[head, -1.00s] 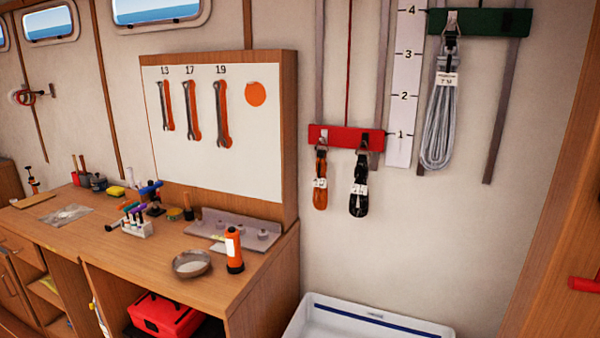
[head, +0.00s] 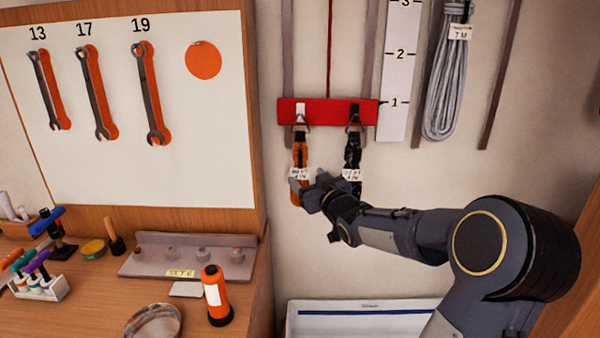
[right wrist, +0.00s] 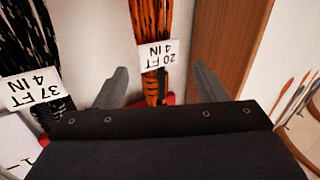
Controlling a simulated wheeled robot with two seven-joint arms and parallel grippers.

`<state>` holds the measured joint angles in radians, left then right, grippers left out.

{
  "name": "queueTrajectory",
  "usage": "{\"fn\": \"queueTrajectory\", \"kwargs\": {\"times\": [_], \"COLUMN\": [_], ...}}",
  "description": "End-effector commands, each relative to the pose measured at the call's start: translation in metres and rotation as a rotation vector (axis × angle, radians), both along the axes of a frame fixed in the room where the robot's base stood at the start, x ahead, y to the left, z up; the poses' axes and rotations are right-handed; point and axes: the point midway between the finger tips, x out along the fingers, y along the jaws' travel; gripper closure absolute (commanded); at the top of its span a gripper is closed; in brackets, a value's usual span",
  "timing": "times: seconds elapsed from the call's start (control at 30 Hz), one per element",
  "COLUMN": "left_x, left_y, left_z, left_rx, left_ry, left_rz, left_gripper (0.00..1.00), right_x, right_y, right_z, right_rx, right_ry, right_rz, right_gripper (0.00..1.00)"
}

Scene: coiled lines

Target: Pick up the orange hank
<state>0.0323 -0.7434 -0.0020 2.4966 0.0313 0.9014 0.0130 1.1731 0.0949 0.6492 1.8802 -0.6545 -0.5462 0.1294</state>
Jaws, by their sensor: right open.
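The orange hank (head: 299,155) hangs from the left hook of the red rack on the wall, and my right gripper hides part of its lower end. In the right wrist view the orange hank (right wrist: 152,85), with a white tag reading 20 FT 4 IN, lies between the two finger tips. My right gripper (head: 304,188) is open at the hank, with a finger on each side; it also shows in the right wrist view (right wrist: 160,85). I cannot tell whether a finger touches the hank. My left gripper is not in view.
A black hank (head: 352,160) hangs close to the right on the same red rack (head: 325,112). A grey hank (head: 446,90) hangs further right. A white bin (head: 365,325) stands below. The tool board (head: 150,180) and an orange torch (head: 215,295) are left.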

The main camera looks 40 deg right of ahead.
Motion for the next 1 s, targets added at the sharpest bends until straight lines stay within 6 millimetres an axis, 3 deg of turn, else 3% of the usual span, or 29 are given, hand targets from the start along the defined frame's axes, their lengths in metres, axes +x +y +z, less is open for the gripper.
{"fn": "queueTrajectory", "kwargs": {"times": [0.5,0.77,1.0], "left_x": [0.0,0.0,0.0], "left_y": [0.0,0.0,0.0], "left_z": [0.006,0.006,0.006], "left_rx": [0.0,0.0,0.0], "left_ry": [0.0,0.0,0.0], "left_rz": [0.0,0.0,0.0], "left_gripper": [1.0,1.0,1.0], "right_x": [0.059,0.061,0.061], "right_y": [-0.015,-0.016,-0.016], "right_z": [0.004,0.004,0.004], "right_rx": [0.005,0.002,0.002], "right_ry": [0.002,0.003,0.003], "right_rz": [0.002,0.0,0.0], "right_gripper": [0.35,0.35,0.64]}}
